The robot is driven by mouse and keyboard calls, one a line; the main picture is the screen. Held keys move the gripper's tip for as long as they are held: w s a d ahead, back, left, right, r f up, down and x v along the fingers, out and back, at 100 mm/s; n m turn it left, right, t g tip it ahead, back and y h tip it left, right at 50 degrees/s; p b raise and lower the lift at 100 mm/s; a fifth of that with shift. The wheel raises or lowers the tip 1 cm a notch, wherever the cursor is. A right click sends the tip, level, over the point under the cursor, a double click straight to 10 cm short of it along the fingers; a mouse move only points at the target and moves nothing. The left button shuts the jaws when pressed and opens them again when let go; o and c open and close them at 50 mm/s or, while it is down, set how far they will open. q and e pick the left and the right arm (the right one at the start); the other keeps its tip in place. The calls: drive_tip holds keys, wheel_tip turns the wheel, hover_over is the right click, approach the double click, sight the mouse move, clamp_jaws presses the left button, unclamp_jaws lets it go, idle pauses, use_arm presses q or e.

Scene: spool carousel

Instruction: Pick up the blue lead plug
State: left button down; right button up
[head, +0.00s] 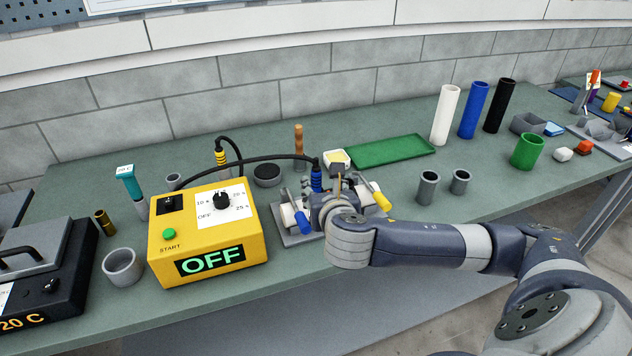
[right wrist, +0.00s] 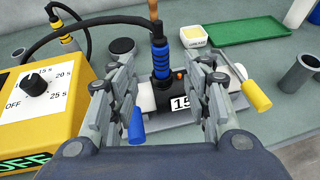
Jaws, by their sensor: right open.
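The blue lead plug (head: 317,178) is a ribbed blue sleeve on the end of a black cable. It stands upright on a black part labelled 15 in a grey fixture (head: 296,236). In the right wrist view the plug (right wrist: 160,60) shows between the fingers of my right gripper (right wrist: 163,70). The fingers are open, one on each side, with visible gaps to the plug. In the head view my right gripper (head: 334,200) is over the fixture and hides much of it. My left gripper is not in view.
The yellow timer box (head: 208,234), reading OFF, stands left of the fixture. The black cable arches over it; a yellow-ribbed plug (head: 221,158) stands behind. A green tray (head: 390,151) lies behind right, and grey cups (head: 427,188) stand to the right.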

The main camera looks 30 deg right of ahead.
sight(317, 178)
drive_tip(key=x, duration=0.5)
drive_tip(key=shift+f+p, duration=0.1)
drive_tip(key=shift+p, duration=0.25)
drive_tip(key=shift+w+d+f+p, duration=0.25)
drive_tip(key=shift+w+p, duration=0.1)
drive_tip(key=shift+w, duration=0.15)
drive_tip(key=p+x, duration=0.1)
drive_tip(key=x, duration=0.3)
drive_tip(key=shift+f, duration=0.2)
clamp_jaws()
